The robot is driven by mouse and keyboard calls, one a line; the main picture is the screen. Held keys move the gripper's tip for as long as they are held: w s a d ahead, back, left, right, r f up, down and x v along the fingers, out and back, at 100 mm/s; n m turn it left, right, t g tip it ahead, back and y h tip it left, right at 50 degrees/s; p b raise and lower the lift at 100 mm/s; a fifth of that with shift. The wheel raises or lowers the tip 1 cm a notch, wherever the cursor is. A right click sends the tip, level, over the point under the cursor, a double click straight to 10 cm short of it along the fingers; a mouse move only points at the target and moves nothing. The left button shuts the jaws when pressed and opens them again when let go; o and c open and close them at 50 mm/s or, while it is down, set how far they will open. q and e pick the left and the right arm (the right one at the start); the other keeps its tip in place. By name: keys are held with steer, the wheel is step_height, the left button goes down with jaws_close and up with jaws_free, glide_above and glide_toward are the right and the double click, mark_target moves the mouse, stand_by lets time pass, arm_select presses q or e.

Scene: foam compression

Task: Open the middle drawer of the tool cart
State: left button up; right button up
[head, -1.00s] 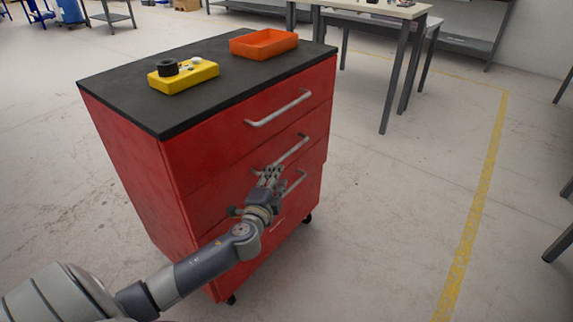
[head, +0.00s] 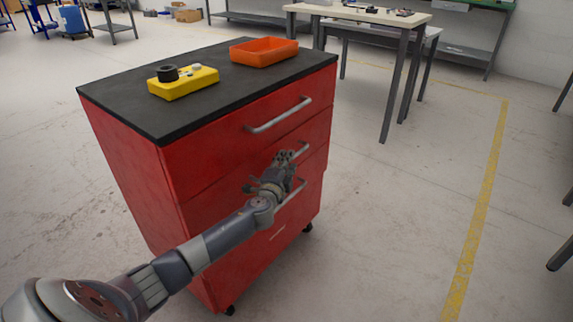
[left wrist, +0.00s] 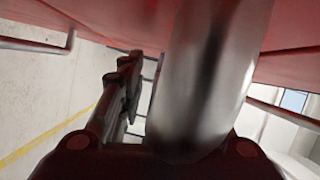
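The red tool cart (head: 122,150) stands in the middle of the head view. The drawer's metal handle (head: 303,151) is partly hidden by my left gripper (head: 285,158), which is at the handle. In the left wrist view, a thick grey bar (left wrist: 212,75), which looks like the handle, fills the centre close to the camera. A dark finger (left wrist: 125,90) shows to its left. The bar hides the other side, so I cannot tell whether the fingers are shut. My right gripper is not in view.
The top drawer handle (head: 278,116) is above my gripper and the bottom handle (head: 292,193) just below. On the black cart top are a yellow box (head: 185,86) and an orange tray (head: 264,58). Floor right of the cart is clear up to a table (head: 360,13).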

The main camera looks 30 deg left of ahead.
arm_select(q)
steer(key=shift+w, duration=0.15)
steer(key=shift+c, duration=0.2)
jaws_close()
steer(key=shift+d, duration=0.1)
